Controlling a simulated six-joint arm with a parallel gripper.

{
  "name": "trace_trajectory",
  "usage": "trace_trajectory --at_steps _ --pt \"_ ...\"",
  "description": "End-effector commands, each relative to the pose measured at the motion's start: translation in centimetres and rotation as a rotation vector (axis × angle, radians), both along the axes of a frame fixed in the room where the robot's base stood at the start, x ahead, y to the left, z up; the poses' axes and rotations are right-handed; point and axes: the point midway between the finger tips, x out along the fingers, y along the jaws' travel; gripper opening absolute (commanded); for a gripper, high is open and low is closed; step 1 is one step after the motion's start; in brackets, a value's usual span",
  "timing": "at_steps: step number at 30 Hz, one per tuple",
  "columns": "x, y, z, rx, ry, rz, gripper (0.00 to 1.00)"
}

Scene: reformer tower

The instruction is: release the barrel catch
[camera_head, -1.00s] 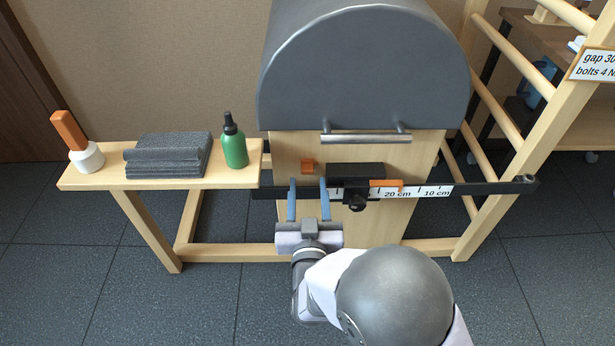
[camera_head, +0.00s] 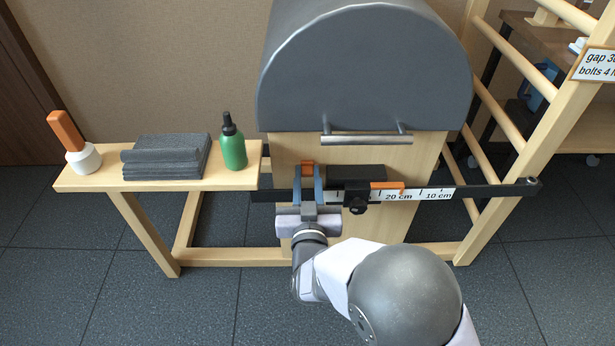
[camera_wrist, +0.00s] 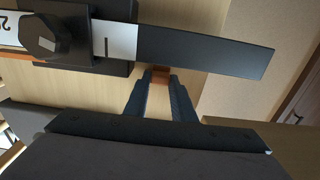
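The barrel is a dark grey padded half-round (camera_head: 360,70) on a pale wooden box (camera_head: 400,150). A small orange block, which looks like the barrel catch (camera_head: 308,164), sits on the box's front face, above a black scale bar (camera_head: 480,190). My gripper (camera_head: 308,172) reaches up to it from below, with its two blue fingers on either side. In the wrist view the fingertips (camera_wrist: 160,78) are drawn close together on the orange catch (camera_wrist: 160,73), with no clear gap on either side. Most of the catch is hidden between them.
A black slider block (camera_head: 355,172) with a dark knob (camera_head: 357,207) and an orange pointer (camera_head: 387,185) sits just right of my fingers. A metal handle (camera_head: 365,140) is above. A wooden bench (camera_head: 75,183) at left holds a green bottle (camera_head: 234,147) and folded grey cloth (camera_head: 165,158).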

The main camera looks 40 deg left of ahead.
Motion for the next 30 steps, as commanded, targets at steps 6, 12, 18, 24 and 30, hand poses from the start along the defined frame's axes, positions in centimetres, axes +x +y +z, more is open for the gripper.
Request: trace_trajectory --at_steps 6,12,18,24,30 --pt "0.0 0.0 1.5 0.001 0.001 0.0 0.0" --pt "0.0 0.0 3.0 -0.001 0.001 0.0 0.0" --pt "0.0 0.0 3.0 0.004 -0.002 0.0 0.0" --pt "0.0 0.0 3.0 0.004 -0.003 0.0 0.42" --pt "0.0 0.0 2.9 0.002 -0.001 0.0 0.42"
